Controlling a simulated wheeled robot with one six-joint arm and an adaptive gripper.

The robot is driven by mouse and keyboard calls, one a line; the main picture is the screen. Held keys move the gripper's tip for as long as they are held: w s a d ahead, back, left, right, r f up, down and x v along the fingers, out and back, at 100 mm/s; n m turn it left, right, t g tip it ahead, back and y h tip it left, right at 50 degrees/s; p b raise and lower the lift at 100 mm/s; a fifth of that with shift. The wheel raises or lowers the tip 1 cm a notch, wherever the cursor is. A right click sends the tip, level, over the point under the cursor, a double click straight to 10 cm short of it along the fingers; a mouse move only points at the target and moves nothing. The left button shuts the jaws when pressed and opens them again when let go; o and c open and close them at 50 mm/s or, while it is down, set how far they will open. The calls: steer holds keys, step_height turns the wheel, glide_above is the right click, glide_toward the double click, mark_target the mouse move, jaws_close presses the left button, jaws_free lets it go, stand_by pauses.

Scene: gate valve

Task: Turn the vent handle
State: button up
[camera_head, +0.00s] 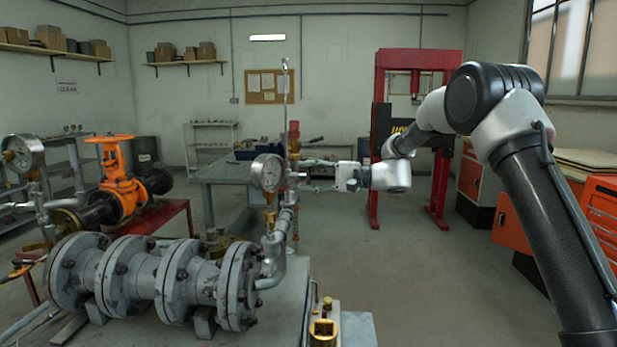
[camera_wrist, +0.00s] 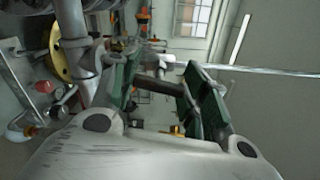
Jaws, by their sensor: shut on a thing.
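In the wrist view a short dark bar (camera_wrist: 158,87), which I take to be the vent handle, spans the space between the two green-padded fingers of my gripper (camera_wrist: 163,88). My gripper is shut on it. In the head view my gripper (camera_head: 312,172) reaches in from the right to the upright pipework just right of a pressure gauge (camera_head: 268,172). A red-topped fitting (camera_head: 294,136) stands at that place. The handle is too small and too covered there to make out its angle.
A grey flanged pipe (camera_head: 150,280) lies on the bench at lower left. An orange gate valve (camera_head: 118,180) and another gauge (camera_head: 20,153) stand at the left. A brass fitting (camera_head: 323,333) is at the front. The floor between the bench and the red press (camera_head: 440,150) is clear.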

steer(key=shift+f+n, duration=0.1)
steer(key=shift+n, duration=0.6)
steer(key=o, duration=1)
steer(key=shift+o, duration=0.2)
steer(key=shift+d, duration=0.1)
steer(key=d, duration=1.2)
steer(key=shift+s, duration=0.25)
